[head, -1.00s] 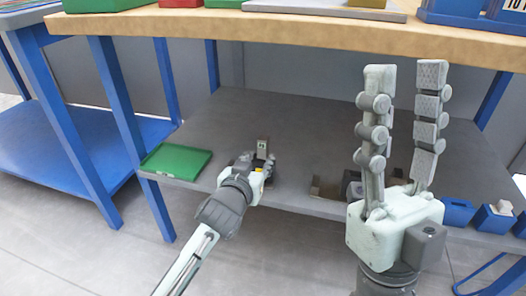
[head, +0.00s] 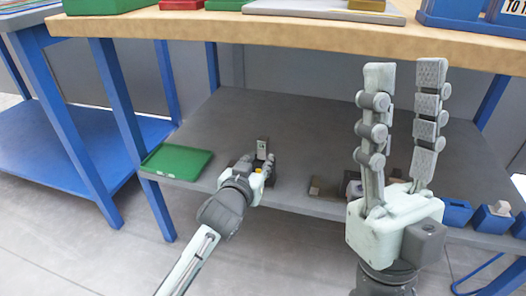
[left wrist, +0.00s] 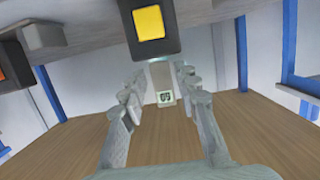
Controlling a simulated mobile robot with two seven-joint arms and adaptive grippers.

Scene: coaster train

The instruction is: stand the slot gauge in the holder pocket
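The slot gauge (head: 262,146) is a small pale plate with a dark-green mark, standing upright on the grey lower shelf. In the left wrist view the gauge (left wrist: 165,97) shows between my fingers, with a gap on each side. Its lower end meets a dark block with a yellow square, seemingly the holder (left wrist: 130,14); the pocket is hidden, so I cannot tell how deep it sits. My left gripper (head: 258,160) is open around the gauge; its fingers also show in the left wrist view (left wrist: 160,70). My right gripper (head: 406,68) is open, empty and raised, fingers up.
A green tray (head: 177,160) lies on the shelf to the left. A brown item (head: 325,187) and blue bins (head: 457,212) are to the right. The wooden tabletop (head: 290,32) overhangs the shelf. The shelf's middle behind the gauge is clear.

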